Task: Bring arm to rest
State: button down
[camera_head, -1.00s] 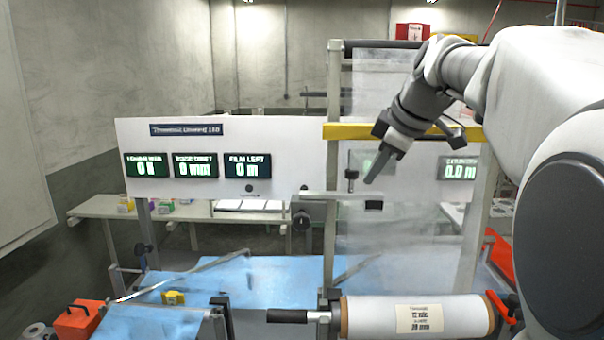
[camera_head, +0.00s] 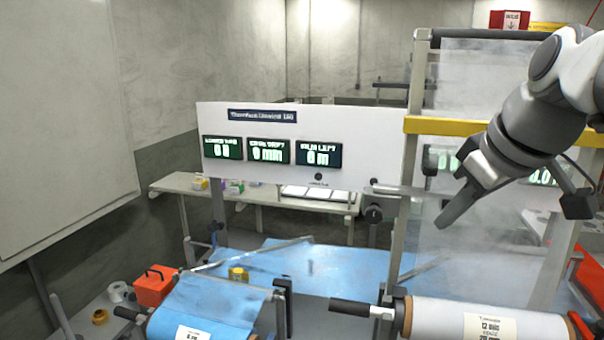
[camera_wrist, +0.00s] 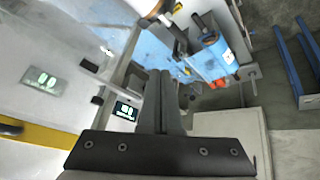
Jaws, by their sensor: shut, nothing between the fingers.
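My gripper (camera_head: 446,217) is at the right in the head view, in front of the hanging clear film (camera_head: 440,265) and below the yellow bar (camera_head: 450,125). Its fingers are together and hold nothing. In the wrist view, the shut fingers (camera_wrist: 161,85) point away from the camera, with the film machine and blue sheet beyond them. My arm comes in from the right edge of the head view. In the head view, the fingers overlap the film, and I cannot tell the exact gap.
A white display panel (camera_head: 300,185) stands at the centre. A white film roll (camera_head: 445,318) lies below the gripper, and a blue roll (camera_head: 235,295) sits at lower left. An orange toolbox (camera_head: 153,288) is left of it. The blue table sheet (camera_head: 340,268) is mostly clear.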

jog(key=s+a+f+m, duration=0.2)
jog(key=s+a+f, duration=0.1)
jog(key=s+f, duration=0.2)
jog(key=s+a+f+m+h, duration=0.1)
jog(key=s+a+f+m, duration=0.2)
jog(key=s+f, duration=0.3)
notch_tip(320, 180, down, 4)
jog(key=shift+s+a+f+g, duration=0.2)
jog(key=shift+a+f+g, duration=0.1)
jog(key=shift+a, duration=0.2)
